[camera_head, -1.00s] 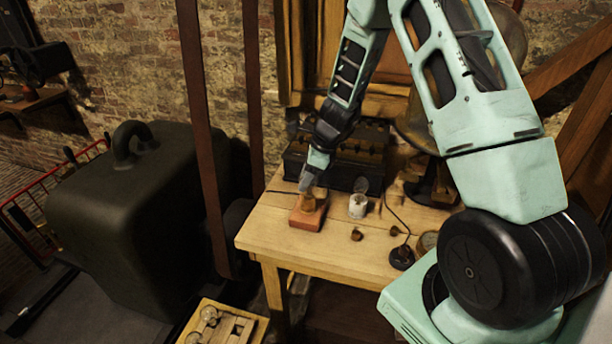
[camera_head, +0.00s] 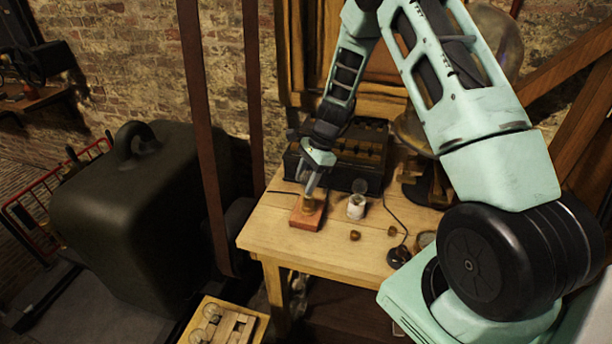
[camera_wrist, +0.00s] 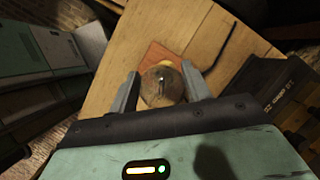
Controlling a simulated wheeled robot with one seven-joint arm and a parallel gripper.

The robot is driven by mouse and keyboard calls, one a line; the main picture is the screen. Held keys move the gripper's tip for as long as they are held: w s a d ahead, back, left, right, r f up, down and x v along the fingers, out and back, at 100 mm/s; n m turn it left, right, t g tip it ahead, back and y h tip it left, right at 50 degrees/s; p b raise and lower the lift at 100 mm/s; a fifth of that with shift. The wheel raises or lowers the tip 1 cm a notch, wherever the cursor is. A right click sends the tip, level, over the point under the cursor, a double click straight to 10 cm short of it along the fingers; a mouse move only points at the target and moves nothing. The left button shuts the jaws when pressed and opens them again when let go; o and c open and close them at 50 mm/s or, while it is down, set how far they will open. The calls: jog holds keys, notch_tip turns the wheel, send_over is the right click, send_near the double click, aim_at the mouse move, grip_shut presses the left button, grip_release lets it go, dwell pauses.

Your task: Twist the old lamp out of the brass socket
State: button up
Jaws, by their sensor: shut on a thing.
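My gripper (camera_head: 311,187) points down over the left part of the wooden table. In the wrist view my gripper (camera_wrist: 160,88) is shut on the round, dull glass bulb of the old lamp (camera_wrist: 161,84), one finger on each side. The brass socket (camera_head: 308,207) stands on a reddish block (camera_head: 305,219), and a bit of brass also shows beyond the lamp in the wrist view (camera_wrist: 166,60). The lamp is mostly hidden by the fingers in the head view. I cannot tell whether its base is still in the socket.
Small brass pieces (camera_head: 355,235) and a dark round base with a cable (camera_head: 399,256) lie to the right. A low wooden tray (camera_head: 225,325) holds glass bulbs.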

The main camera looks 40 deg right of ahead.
jog(key=shift+r+n+g+p, duration=0.1)
jog(key=shift+n+g+p, duration=0.25)
jog(key=shift+n, duration=0.75)
jog(key=n+g, duration=0.1)
jog(key=n, duration=0.2)
jog(key=shift+s+p, duration=0.1)
jog(key=shift+p, duration=0.2)
jog(key=shift+n+g, duration=0.35)
jog(key=shift+n, duration=0.35)
jog(key=n, duration=0.2)
jog(key=n+g+h, duration=0.1)
jog(key=n, duration=0.2)
jog(key=shift+s+d, duration=0.15)
jog(key=shift+s, duration=0.05)
jog(key=shift+g, duration=0.3)
jog(key=shift+r+p, duration=0.95)
jog(key=shift+r, duration=0.15)
